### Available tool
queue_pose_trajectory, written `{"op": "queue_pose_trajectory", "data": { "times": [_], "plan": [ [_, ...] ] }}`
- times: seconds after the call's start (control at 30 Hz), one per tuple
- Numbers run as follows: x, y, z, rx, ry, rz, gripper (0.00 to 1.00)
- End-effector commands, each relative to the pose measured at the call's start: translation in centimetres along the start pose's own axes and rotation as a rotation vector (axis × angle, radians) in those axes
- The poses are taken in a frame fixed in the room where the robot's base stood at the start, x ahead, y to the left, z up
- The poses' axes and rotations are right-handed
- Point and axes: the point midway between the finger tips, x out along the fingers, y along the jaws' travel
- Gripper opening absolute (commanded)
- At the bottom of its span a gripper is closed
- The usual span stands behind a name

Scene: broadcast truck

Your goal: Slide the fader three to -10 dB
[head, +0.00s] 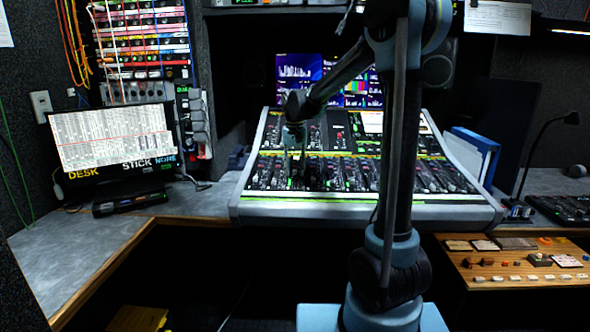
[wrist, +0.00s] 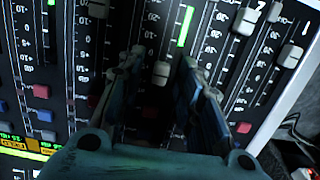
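My gripper (wrist: 160,62) is open in the wrist view, its two fingers pointing down at the mixing console. A pale fader cap (wrist: 161,73) shows in the gap between the fingertips, with visible space on both sides. Its track and dB scale are partly hidden by the fingers, and I cannot read its channel number. In the head view my gripper (head: 296,142) is over the left-middle part of the console (head: 365,213), at the fader rows. The fader is too small to single out there.
Red buttons lie near the fingers. In the head view a monitor (head: 112,140) stands left and a wooden button panel (head: 515,265) right.

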Motion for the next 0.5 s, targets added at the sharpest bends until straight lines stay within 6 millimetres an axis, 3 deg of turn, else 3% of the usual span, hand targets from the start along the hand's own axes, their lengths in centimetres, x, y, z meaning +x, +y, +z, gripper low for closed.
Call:
{"op": "queue_pose_trajectory", "data": {
  "times": [0.1,0.27,0.5],
  "plan": [
    [-0.02,-0.01,-0.01,0.0,0.0,0.0,0.33],
    [-0.03,-0.01,-0.01,0.0,0.0,0.0,0.0],
    [-0.02,-0.01,0.12,0.0,0.0,0.0,0.0]
  ]
}}
